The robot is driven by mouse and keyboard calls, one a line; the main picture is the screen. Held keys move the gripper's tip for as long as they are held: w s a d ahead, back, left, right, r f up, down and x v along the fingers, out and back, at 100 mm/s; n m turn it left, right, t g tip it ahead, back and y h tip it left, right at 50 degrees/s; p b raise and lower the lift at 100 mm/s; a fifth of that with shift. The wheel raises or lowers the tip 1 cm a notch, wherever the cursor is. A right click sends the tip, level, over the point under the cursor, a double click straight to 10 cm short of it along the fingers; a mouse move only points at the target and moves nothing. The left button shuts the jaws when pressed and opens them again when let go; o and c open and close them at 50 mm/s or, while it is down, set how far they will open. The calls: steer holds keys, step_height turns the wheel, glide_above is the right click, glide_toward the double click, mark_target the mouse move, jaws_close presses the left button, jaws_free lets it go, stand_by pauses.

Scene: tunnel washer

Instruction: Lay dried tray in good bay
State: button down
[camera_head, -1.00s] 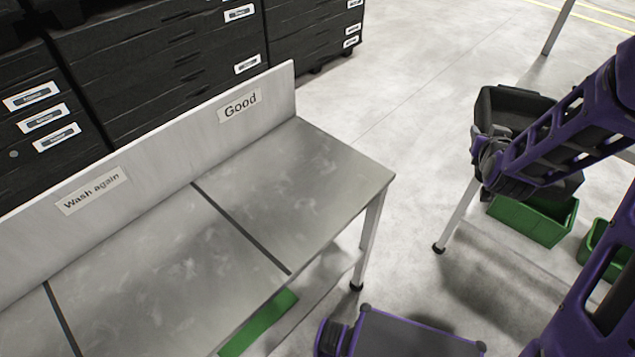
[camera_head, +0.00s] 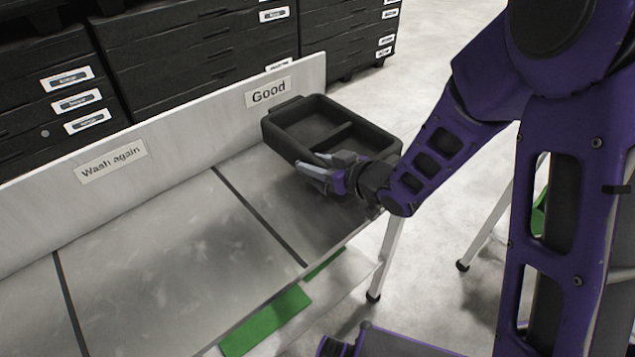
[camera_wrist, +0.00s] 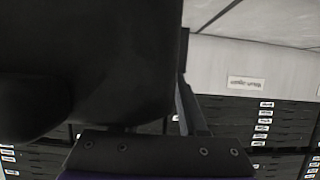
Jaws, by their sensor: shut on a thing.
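The black tray (camera_head: 332,130), with two compartments, is over the good bay (camera_head: 262,188), the bench section under the "Good" label (camera_head: 268,92). My gripper (camera_head: 336,168) is shut on the tray's near side wall. The tray looks roughly level and a little above the bench top, with a dark shadow under it; whether any part touches is hard to tell. In the wrist view the tray (camera_wrist: 90,60) fills the left side as a dark mass, and the fingertips are mostly hidden.
A dark divider strip (camera_head: 258,215) separates the good bay from the "Wash again" bay (camera_head: 170,260), which is empty. A low back board (camera_head: 200,130) runs behind both. Black drawer cabinets (camera_head: 200,55) stand beyond it. Green items (camera_head: 265,322) lie below the bench's front edge.

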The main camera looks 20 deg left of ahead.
mark_target(345, 201)
step_height(345, 201, down, 8)
steer(key=shift+r+b, duration=0.2)
steer(key=shift+b, duration=0.45)
steer(key=shift+f, duration=0.2)
steer(key=shift+c, duration=2.3)
jaws_free()
steer(key=shift+r, duration=0.25)
steer(key=p+v, duration=0.1)
steer(key=v, duration=1.1)
steer(key=shift+f, duration=0.15)
